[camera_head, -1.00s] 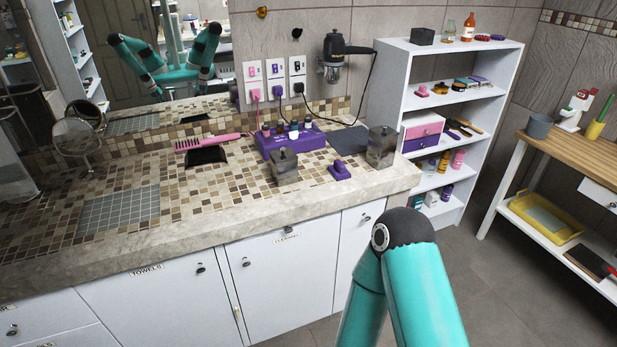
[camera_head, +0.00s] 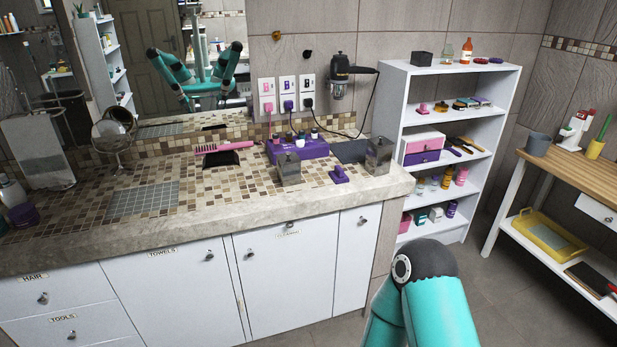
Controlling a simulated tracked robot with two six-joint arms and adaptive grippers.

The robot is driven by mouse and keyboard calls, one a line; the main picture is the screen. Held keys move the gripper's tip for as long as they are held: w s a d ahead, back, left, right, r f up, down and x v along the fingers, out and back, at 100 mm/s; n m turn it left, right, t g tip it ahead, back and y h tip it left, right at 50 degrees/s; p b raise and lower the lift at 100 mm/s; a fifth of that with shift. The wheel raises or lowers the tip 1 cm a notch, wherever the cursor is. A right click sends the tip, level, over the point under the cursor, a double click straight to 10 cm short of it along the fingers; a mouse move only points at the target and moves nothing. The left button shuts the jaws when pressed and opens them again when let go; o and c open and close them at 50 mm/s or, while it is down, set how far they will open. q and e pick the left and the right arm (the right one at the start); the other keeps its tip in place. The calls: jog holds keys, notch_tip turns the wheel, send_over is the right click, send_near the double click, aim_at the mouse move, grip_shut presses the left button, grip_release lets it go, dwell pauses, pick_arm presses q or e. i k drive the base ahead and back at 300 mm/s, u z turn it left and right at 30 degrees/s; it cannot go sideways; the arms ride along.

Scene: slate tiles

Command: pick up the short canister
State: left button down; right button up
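Two grey metal canisters with knobbed lids stand on the tiled counter (camera_head: 75,228). The short canister (camera_head: 289,170) is in front of the purple organizer. The taller canister (camera_head: 378,158) stands to its right, near the counter's right end. A teal arm link of mine with a dark joint fills the lower right, in front of the cabinets. Neither of my grippers shows directly in the head view. The mirror reflects my teal arms, but the gripper states cannot be made out there.
A purple organizer (camera_head: 298,151) with several bottles is just behind the short canister. A small purple item (camera_head: 339,175) lies between the canisters. A pink hairbrush (camera_head: 226,147) lies to the left. A white shelf (camera_head: 392,100) and wooden table (camera_head: 562,160) stand right.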

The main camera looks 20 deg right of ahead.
aim_at(288, 175)
jog(key=u, duration=0.15)
jog(key=i, duration=0.9)
